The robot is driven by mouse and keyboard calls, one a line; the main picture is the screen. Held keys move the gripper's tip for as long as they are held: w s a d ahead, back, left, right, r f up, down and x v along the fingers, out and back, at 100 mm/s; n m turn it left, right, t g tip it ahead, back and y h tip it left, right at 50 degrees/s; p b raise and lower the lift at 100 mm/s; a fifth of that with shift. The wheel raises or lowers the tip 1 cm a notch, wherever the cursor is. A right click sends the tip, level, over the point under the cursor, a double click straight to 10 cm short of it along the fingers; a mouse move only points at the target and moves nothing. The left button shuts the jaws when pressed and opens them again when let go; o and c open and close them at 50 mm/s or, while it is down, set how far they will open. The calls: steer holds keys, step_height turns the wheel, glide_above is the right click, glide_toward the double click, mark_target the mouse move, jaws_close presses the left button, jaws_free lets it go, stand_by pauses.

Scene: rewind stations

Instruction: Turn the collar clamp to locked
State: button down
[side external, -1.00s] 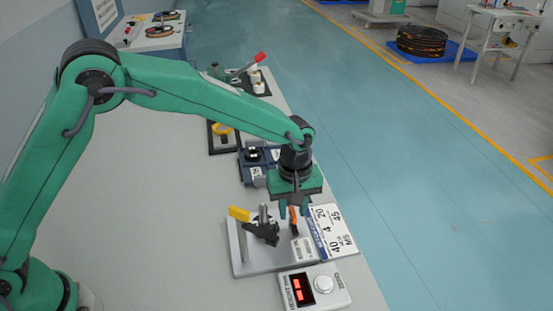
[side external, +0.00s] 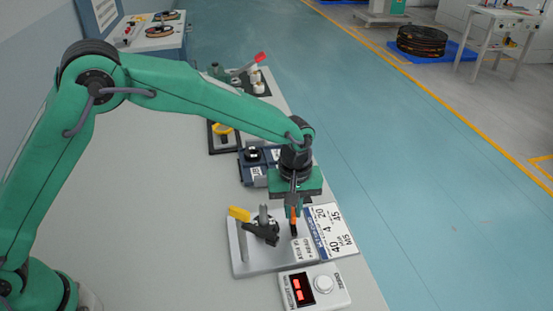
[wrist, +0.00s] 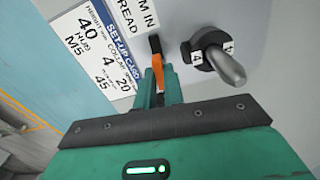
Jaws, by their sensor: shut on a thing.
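My gripper (side external: 293,208) is over the grey fixture plate (side external: 245,268), its fingers shut on a small orange lever (side external: 293,225), which I take to be the collar clamp's handle. In the wrist view, the fingers (wrist: 158,92) pinch the orange lever (wrist: 158,72), whose dark far end shows beyond them. Beside it is a black dial (wrist: 203,50) with white number tags and a grey metal post. The fixture also carries a yellow handle (side external: 239,214) on the left. The fingers partly hide the lever, and I cannot read a locked mark.
A white set-up card (side external: 331,230) lies right of the fixture. A white box (side external: 325,288) with a red display and round button is in front. Bare bench is at the left.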

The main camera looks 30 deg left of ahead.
steer(key=m, duration=0.3)
steer(key=shift+m, duration=0.4)
steer(key=m, duration=0.4)
steer(key=shift+m, duration=0.3)
steer(key=m, duration=0.4)
steer(key=shift+m, duration=2.2)
steer(key=c, duration=1.5)
jaws_free()
steer(key=shift+r, duration=0.2)
